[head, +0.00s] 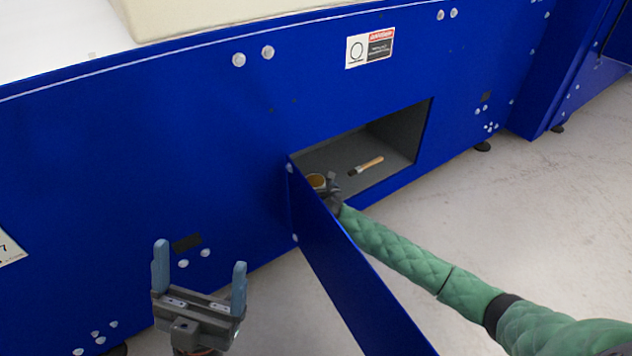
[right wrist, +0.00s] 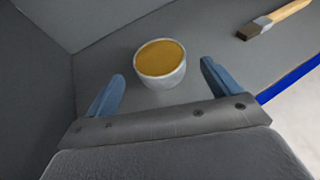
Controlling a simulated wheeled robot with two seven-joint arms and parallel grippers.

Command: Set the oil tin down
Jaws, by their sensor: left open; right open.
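The oil tin (right wrist: 160,70) is a small round white container with amber oil in it. In the right wrist view it stands upright on the grey floor of the compartment. My right gripper (right wrist: 163,90) is open, its two blue fingers apart on either side of the near side of the tin. In the head view the tin (head: 316,181) shows just inside the opening, partly hidden by my right gripper (head: 333,184) and the open door. My left gripper (head: 200,275) is open and empty, low in front of the blue machine.
A brush (head: 366,166) with a wooden handle lies in the compartment to the right of the tin; it also shows in the right wrist view (right wrist: 272,20). The blue door (head: 350,265) hangs open beside my right arm. Compartment walls (head: 400,135) close in around the gripper.

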